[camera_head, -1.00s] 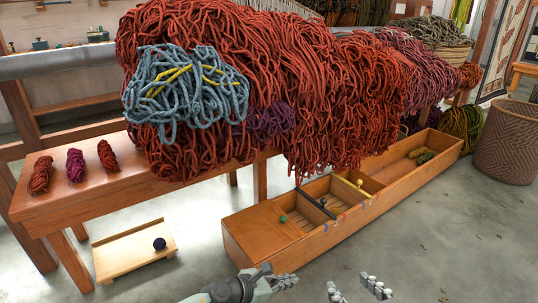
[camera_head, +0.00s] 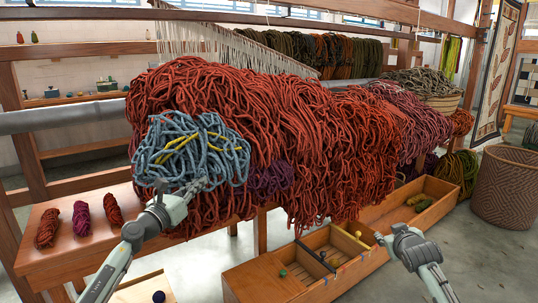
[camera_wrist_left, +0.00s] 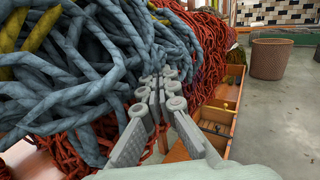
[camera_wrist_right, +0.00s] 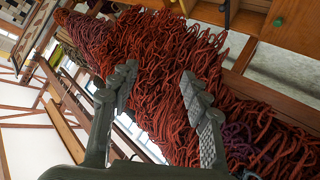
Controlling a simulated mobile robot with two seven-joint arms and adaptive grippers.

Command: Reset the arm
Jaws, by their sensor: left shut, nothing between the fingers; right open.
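My left gripper (camera_head: 190,190) is shut and empty in front of the lower edge of a blue-grey wool bundle with yellow strands (camera_head: 188,150). In the left wrist view its fingers (camera_wrist_left: 160,95) are together beside the blue wool (camera_wrist_left: 75,75); I cannot tell whether they touch it. My right gripper (camera_head: 386,238) is in front of the red wool heap (camera_head: 335,150), above the wooden box. In the right wrist view its fingers (camera_wrist_right: 155,85) stand apart with nothing between them, with the red wool (camera_wrist_right: 170,50) behind.
A long wooden box (camera_head: 240,284) with compartments lies on the floor below the heap. Several small skeins (camera_head: 81,218) lie on the bench at left. A woven basket (camera_head: 506,190) stands at right. The grey floor (camera_head: 470,255) at front right is clear.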

